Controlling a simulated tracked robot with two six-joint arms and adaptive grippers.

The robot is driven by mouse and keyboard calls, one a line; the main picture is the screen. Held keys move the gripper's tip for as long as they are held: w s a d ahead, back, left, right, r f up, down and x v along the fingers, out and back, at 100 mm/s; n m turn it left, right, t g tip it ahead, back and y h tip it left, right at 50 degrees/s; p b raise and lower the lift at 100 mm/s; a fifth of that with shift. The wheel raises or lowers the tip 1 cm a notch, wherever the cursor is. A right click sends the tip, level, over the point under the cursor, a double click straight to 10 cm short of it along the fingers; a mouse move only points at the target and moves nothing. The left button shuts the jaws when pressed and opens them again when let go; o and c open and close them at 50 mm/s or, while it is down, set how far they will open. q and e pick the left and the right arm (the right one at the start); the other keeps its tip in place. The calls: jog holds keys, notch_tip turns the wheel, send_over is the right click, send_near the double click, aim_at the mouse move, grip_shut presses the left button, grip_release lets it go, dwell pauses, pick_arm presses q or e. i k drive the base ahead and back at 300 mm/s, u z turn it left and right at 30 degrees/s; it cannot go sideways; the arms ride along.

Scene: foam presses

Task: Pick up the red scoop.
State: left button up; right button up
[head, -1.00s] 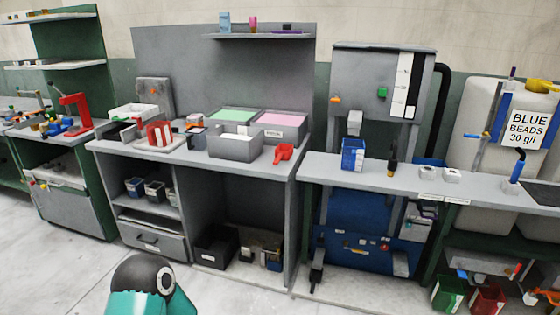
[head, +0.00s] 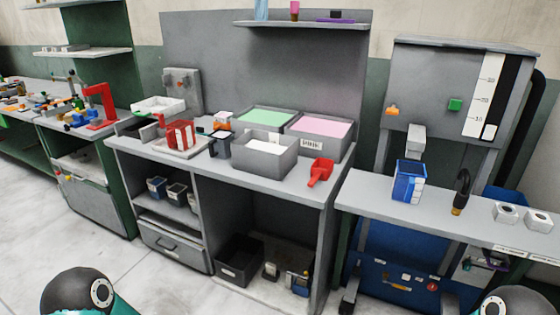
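The red scoop (head: 320,172) lies on the right end of the grey workbench top (head: 288,186), close to its edge, just right of a grey bin with white contents. My arms show only as dark rounded joints with teal parts at the bottom left and bottom right of the head view. Neither gripper is in the picture, and nothing touches the scoop.
The grey bin (head: 265,154) stands left of the scoop, before bins of green (head: 264,116) and pink (head: 320,127) material. A blue container (head: 408,181) stands on the lower counter to the right. A shelf (head: 300,25) hangs above. Bare floor lies in front.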

aim_at(318, 175)
jog(key=z, duration=0.1)
jog(key=i, duration=1.35)
jog(key=z, duration=0.55)
